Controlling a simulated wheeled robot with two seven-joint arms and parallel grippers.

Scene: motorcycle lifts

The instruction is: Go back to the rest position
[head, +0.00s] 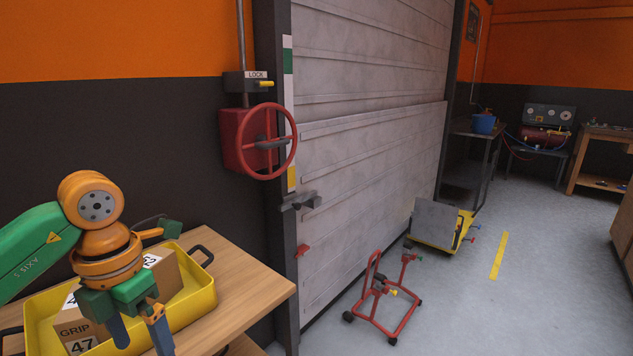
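My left arm comes in from the left with its green and orange links. My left gripper (142,338) points down over the yellow tray (205,296) on the wooden table. Its two blue-grey fingers are apart with nothing seen between them, and their tips reach the bottom edge of the picture. My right gripper is not in view.
Cardboard boxes sit in the tray, one marked GRIP 47 (76,332), another behind my wrist (172,272). The wooden table (247,285) stands by a wall with a red handwheel (266,142). A red stand (388,305) and yellow lift (436,226) occupy the floor.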

